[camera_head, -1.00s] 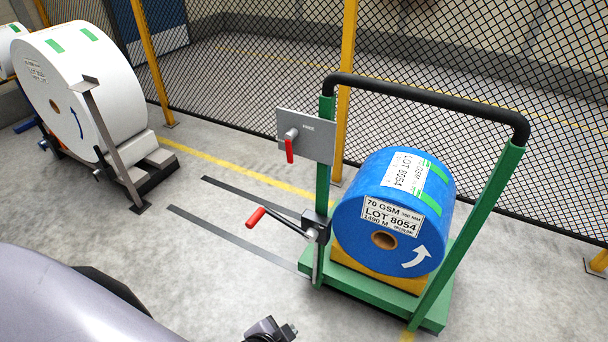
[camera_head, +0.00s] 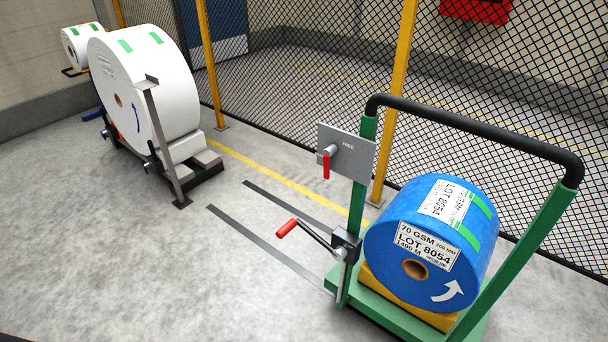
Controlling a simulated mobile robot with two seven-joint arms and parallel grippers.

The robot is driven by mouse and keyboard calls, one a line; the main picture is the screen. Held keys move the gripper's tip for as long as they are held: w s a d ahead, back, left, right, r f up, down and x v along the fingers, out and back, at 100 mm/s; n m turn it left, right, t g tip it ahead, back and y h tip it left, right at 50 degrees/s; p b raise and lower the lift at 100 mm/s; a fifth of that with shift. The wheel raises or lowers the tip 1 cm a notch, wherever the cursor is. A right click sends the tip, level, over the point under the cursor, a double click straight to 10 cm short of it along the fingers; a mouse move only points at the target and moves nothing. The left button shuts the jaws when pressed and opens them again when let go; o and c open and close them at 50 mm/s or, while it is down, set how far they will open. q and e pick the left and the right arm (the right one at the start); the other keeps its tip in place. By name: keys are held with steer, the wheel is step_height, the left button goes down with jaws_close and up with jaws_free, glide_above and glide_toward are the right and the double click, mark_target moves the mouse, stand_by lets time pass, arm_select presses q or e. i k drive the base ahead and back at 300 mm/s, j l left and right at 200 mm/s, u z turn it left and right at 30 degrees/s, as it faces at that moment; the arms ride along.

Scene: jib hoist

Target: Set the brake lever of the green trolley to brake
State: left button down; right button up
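The green trolley (camera_head: 358,215) stands at the right, with a black handlebar (camera_head: 470,130) across its top. A blue roll (camera_head: 432,240) marked LOT 8054 lies on it. A grey plate (camera_head: 352,150) on its left post carries a short lever with a red grip (camera_head: 326,164), hanging down. The plate reads FREE. Lower on the same post is a crank with a red handle (camera_head: 286,228), pointing left. I cannot tell from the view whether other lettering is on the plate. Neither of my grippers is in view.
A large white roll (camera_head: 150,85) sits on a stand at the left, with a smaller roll (camera_head: 82,45) behind it. A mesh fence with yellow posts (camera_head: 395,100) runs behind the trolley. The floor (camera_head: 130,250) at front left is clear.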

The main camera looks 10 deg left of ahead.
mark_target(332, 149)
steer(key=i+l+u, duration=0.25)
steer(key=l+u, duration=0.2)
steer(key=l, duration=0.25)
steer(key=i+l, duration=0.1)
steer(key=l, duration=0.35)
steer(key=i+l+u, duration=0.1)
steer(key=l, duration=0.8)
steer(key=i+u, duration=0.05)
